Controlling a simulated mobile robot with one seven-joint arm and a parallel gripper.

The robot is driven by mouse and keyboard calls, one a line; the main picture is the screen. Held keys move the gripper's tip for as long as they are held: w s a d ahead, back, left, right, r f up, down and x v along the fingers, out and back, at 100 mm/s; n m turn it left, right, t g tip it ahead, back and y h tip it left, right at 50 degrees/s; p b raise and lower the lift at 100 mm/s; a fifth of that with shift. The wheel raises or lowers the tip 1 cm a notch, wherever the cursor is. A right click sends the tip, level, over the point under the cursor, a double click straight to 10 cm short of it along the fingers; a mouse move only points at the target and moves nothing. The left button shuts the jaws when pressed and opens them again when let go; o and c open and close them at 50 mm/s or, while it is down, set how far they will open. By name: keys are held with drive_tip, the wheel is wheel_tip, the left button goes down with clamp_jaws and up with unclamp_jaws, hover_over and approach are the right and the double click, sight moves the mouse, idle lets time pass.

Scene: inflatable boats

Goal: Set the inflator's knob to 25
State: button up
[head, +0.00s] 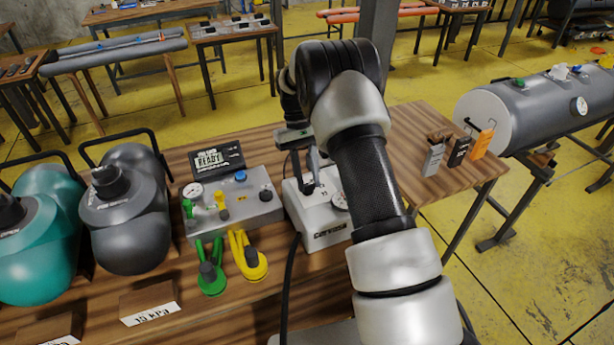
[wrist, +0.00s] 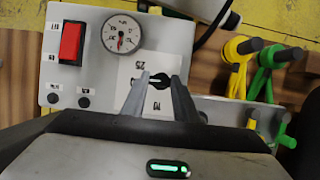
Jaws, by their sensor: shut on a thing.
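The inflator (head: 329,226) is a white box on the wooden table in the head view. In the wrist view its panel (wrist: 100,80) shows a red switch (wrist: 71,43), a round gauge (wrist: 121,33) and a small black knob (wrist: 154,82). A "25" label, upside down in this view, stands beside the knob. My gripper (wrist: 161,79) is shut on the knob, one finger on either side. In the head view my gripper (head: 311,172) reaches down onto the inflator's top. The fingers partly cover the knob, and I cannot tell exactly where its pointer sits.
Left of the inflator stands a grey valve box (head: 235,212) with green (head: 211,276) and yellow (head: 250,262) hoses and a READY display (head: 212,160). Grey (head: 130,215) and teal (head: 42,245) tanks stand farther left. Small cartons (head: 458,152) stand at the table's right end.

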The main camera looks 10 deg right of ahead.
drive_tip(key=m+y, duration=0.2)
drive_tip(key=m, duration=0.4)
drive_tip(key=shift+d, duration=0.15)
drive_tip(key=shift+y, duration=0.3)
drive_tip(key=o, duration=1.1)
drive_tip(key=shift+c, duration=0.2)
drive_tip(key=p+v, duration=0.2)
drive_tip(key=v, duration=1.5)
drive_tip(key=shift+r, duration=0.3)
drive_tip(key=shift+s, duration=0.1)
